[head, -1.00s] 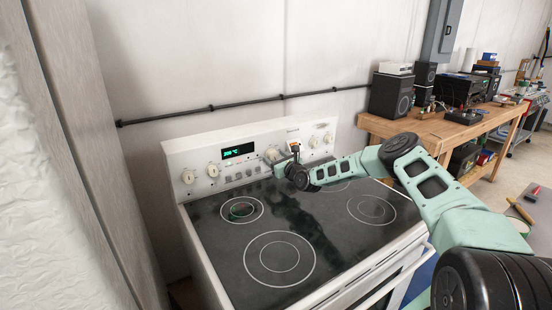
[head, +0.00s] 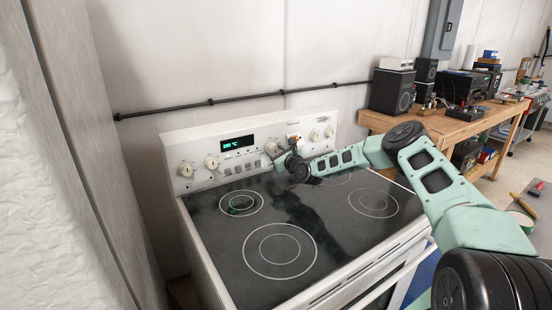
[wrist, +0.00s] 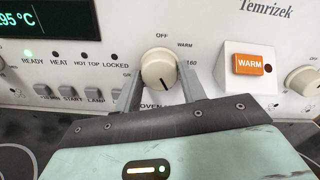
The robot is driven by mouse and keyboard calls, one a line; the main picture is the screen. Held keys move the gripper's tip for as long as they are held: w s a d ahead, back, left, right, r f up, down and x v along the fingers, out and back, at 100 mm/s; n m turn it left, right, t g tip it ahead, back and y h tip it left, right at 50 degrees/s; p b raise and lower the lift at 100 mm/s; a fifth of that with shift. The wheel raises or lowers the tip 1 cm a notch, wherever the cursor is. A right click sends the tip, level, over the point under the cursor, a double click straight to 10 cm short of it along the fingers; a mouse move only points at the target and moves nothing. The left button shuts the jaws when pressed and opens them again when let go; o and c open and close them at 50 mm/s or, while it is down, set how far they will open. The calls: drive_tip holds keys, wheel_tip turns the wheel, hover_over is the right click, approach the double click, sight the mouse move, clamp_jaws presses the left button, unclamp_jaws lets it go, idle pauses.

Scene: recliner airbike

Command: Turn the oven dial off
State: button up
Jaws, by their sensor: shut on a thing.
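The oven dial (wrist: 160,69) is a round cream knob on the white control panel, under the printed word OFF. Its dark mark points down, slightly right, away from OFF at the top. My gripper (wrist: 158,88) has one finger on each side of the dial and is shut on it. In the head view my gripper (head: 281,158) reaches the middle of the panel from the right, and the dial (head: 271,148) shows partly beside it. The display (wrist: 15,72) ends in "95 °C", its left part cut off. The READY light is lit green.
An orange WARM switch (wrist: 249,65) sits right of the dial, with another knob (wrist: 302,81) beyond it. Several small buttons (wrist: 70,93) lie to the left. The black glass cooktop (head: 320,235) below is bare. A wooden workbench (head: 460,128) stands at the right.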

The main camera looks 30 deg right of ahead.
drive_tip(key=n+b, duration=0.1)
drive_tip(key=b, duration=0.1)
drive_tip(key=n+b, duration=0.1)
drive_tip(key=b, duration=0.1)
drive_tip(key=shift+f+n, duration=0.4)
drive_tip(key=n+b, duration=0.4)
drive_tip(key=b, duration=0.1)
drive_tip(key=shift+r+n+b, duration=0.1)
drive_tip(key=shift+n+b, duration=0.2)
drive_tip(key=shift+b, duration=0.1)
drive_tip(key=n+b, duration=0.3)
drive_tip(key=shift+n+b, duration=0.3)
drive_tip(key=shift+b, duration=0.05)
drive_tip(key=n+b, duration=0.3)
drive_tip(key=shift+r+n, duration=0.1)
drive_tip(key=shift+n, duration=0.2)
drive_tip(key=n+b, duration=0.3)
drive_tip(key=n, duration=0.1)
drive_tip(key=shift+n, duration=0.3)
drive_tip(key=n+b, duration=0.2)
drive_tip(key=n, duration=0.1)
drive_tip(key=shift+n, duration=0.3)
drive_tip(key=n+b, duration=0.1)
drive_tip(key=n, duration=0.2)
drive_tip(key=shift+n+b, duration=0.3)
drive_tip(key=shift+b, duration=0.1)
drive_tip(key=shift+r+n+b, duration=0.1)
drive_tip(key=shift+n+b, duration=0.7)
drive_tip(key=shift+n, duration=1.1)
